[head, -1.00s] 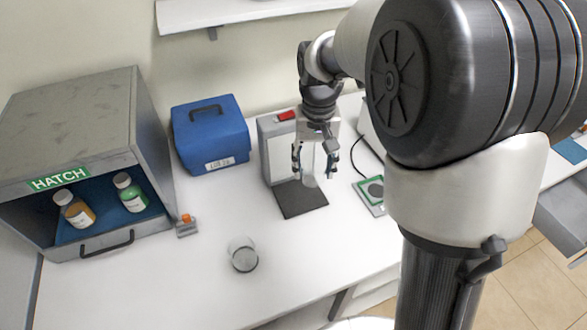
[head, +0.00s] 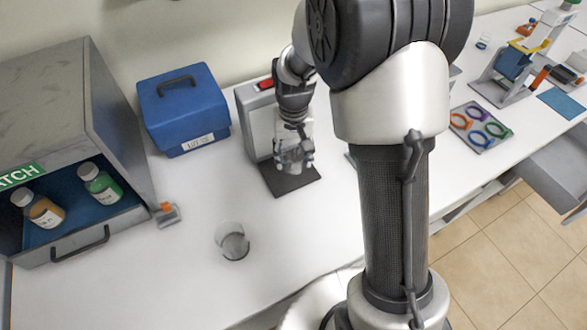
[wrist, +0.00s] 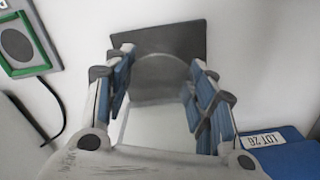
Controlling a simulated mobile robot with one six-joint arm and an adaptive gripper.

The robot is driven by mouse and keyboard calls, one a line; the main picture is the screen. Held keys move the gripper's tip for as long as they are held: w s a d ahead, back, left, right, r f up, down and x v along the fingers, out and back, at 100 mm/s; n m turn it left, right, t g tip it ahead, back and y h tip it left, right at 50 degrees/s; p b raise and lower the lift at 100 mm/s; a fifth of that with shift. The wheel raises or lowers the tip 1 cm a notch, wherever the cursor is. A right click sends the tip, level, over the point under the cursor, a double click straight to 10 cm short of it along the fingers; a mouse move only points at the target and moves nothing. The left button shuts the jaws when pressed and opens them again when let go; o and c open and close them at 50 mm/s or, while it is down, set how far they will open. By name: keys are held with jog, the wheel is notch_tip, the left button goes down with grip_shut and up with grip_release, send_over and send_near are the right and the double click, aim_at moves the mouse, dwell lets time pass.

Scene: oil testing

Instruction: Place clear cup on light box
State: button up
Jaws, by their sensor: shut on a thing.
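A clear cup (wrist: 160,72) is between the fingers of my gripper (head: 293,160); it is see-through and its edges are faint. The light box (head: 241,104) has a grey frame, a pale panel and a red switch. Its dark base plate (head: 287,189) lies in front of the panel; the plate also shows in the wrist view (wrist: 178,39). My gripper is shut on the cup, over the plate and in front of the panel. I cannot tell whether the cup touches the plate.
A second clear cup with grey content (head: 233,244) stands on the white bench near its front edge. A blue case (head: 185,115) and an open hatch cabinet (head: 60,75) with two bottles stand to the left. A green-framed device (wrist: 18,45) is beside the plate.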

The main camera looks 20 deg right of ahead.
aim_at(294, 166)
jog(key=shift+f+b, duration=0.6)
jog(key=shift+f, duration=1.9)
jog(key=shift+f, duration=0.2)
jog(key=o, duration=1.1)
jog(key=shift+r, duration=0.15)
